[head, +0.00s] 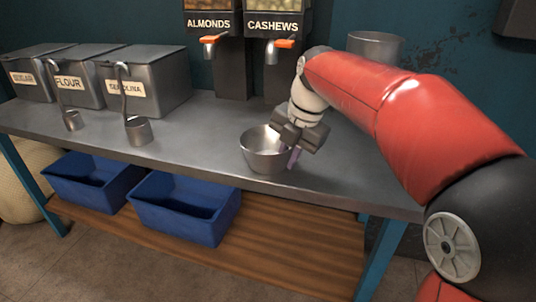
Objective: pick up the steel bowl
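The steel bowl (262,160) sits on the grey metal counter near its front edge, in the middle of the head view. It is round, shiny and upright. My gripper (291,155) is at the bowl's right rim, with its fingers pointing down. A purple-tinted finger shows just outside the bowl's right side. The other fingertip is hard to make out, and I cannot tell whether the fingers touch the rim or how far apart they are.
Metal bins (145,82) and two scoops (137,128) stand at the left. Nut dispensers (273,50) and a steel pot (376,47) are behind. Blue crates (187,222) sit on the wooden shelf below. The counter (200,130) is clear left of the bowl.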

